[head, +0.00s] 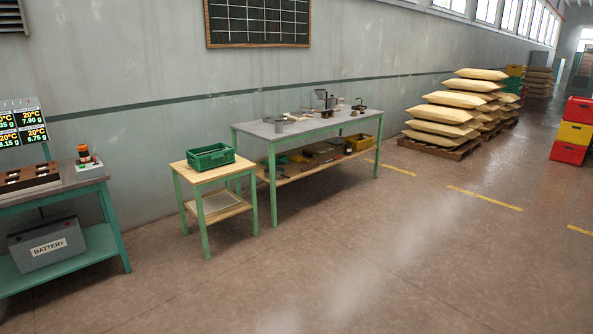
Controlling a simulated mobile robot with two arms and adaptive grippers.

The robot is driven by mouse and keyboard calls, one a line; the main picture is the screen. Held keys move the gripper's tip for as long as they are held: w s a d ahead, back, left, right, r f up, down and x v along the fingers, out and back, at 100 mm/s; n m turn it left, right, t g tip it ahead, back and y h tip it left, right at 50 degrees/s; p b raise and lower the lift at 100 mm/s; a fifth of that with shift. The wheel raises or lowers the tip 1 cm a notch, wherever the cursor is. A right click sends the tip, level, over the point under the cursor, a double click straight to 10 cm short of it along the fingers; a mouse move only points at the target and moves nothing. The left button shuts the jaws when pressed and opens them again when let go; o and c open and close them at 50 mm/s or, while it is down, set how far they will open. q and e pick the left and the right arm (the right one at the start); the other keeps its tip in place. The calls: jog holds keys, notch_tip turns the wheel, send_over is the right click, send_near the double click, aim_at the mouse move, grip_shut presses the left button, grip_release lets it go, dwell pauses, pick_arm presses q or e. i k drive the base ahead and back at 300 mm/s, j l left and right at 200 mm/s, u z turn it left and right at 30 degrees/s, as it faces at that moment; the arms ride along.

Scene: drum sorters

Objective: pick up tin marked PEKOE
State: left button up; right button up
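I cannot make out any tin marked PEKOE in the head view. A long grey-topped workbench (262,131) with green legs stands against the wall and carries several small items too small to tell apart. Neither of my grippers shows in this view.
At the left, a green bench (100,236) holds displays (22,128) above and a battery (47,245) below. Sacks (442,128) are piled on a pallet (437,149) at the back right. Red and yellow crates (574,133) stand at the right edge. The middle floor is clear.

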aim_at(279, 124)
jog(key=i+z, duration=0.1)
jog(key=i, duration=1.7)
jog(key=i+j+z, duration=0.15)
jog(key=i, duration=0.75)
jog(key=i+l, duration=0.15)
jog(key=i, duration=1.1)
jog(key=i+l, duration=0.1)
jog(key=i, duration=1.15)
jog(key=i+j+u, duration=0.1)
jog(key=i+u, duration=0.25)
jog(key=i, duration=0.75)
jog(key=i+l+u, duration=0.3)
jog(key=i, duration=0.85)
jog(key=j, duration=0.1)
